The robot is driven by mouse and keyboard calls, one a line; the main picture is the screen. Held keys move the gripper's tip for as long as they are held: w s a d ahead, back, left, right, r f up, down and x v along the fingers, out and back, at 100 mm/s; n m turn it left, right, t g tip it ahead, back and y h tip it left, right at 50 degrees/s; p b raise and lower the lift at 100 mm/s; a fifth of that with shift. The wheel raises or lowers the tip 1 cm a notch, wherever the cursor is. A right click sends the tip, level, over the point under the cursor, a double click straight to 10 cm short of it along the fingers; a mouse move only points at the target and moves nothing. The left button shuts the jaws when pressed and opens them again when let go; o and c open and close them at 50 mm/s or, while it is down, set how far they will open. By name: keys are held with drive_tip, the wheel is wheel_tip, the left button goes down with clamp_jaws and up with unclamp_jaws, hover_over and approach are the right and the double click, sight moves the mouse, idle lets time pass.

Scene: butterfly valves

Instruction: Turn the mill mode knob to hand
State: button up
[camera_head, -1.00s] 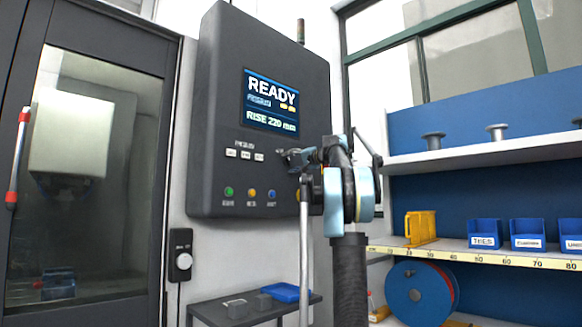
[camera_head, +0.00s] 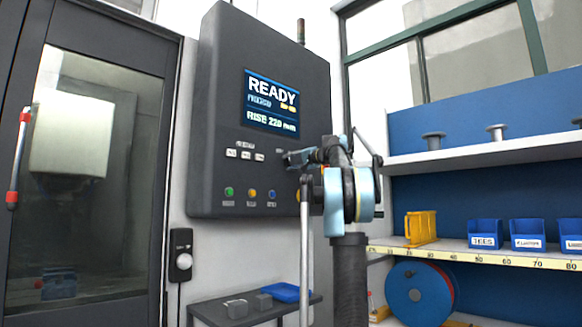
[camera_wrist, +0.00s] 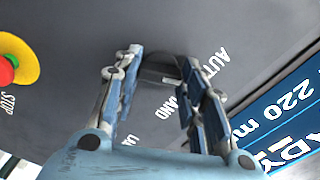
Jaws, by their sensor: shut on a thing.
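The mill mode knob (camera_wrist: 158,72) is a dark knob on the grey control panel (camera_head: 215,130), seen between my fingers in the wrist view. Around it are white labels reading AUTO, HAND and a third, partly covered one. My gripper (camera_wrist: 160,68) is shut on the knob, one finger on either side; the fingers hide much of it, and I cannot tell which label it points to. In the head view my gripper (camera_head: 292,160) is at the panel's right part, below the screen, and hides the knob.
The screen (camera_head: 270,100) reads READY. A red stop button on yellow (camera_wrist: 14,66) lies left in the wrist view. White buttons (camera_head: 231,153) and coloured buttons (camera_head: 229,191) lie left of my gripper. A small table (camera_head: 215,312) stands below; shelves (camera_head: 500,155) stand to the right.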

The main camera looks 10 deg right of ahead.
drive_tip(key=m, duration=0.6)
drive_tip(key=shift+f, duration=0.15)
drive_tip(key=m, duration=0.4)
drive_tip(key=shift+m, duration=0.4)
drive_tip(key=o, duration=1.1)
drive_tip(key=shift+c, duration=0.2)
drive_tip(key=shift+d, duration=0.1)
drive_tip(key=v, duration=1.1)
drive_tip(key=shift+s+d, duration=0.2)
drive_tip(key=shift+s, duration=0.1)
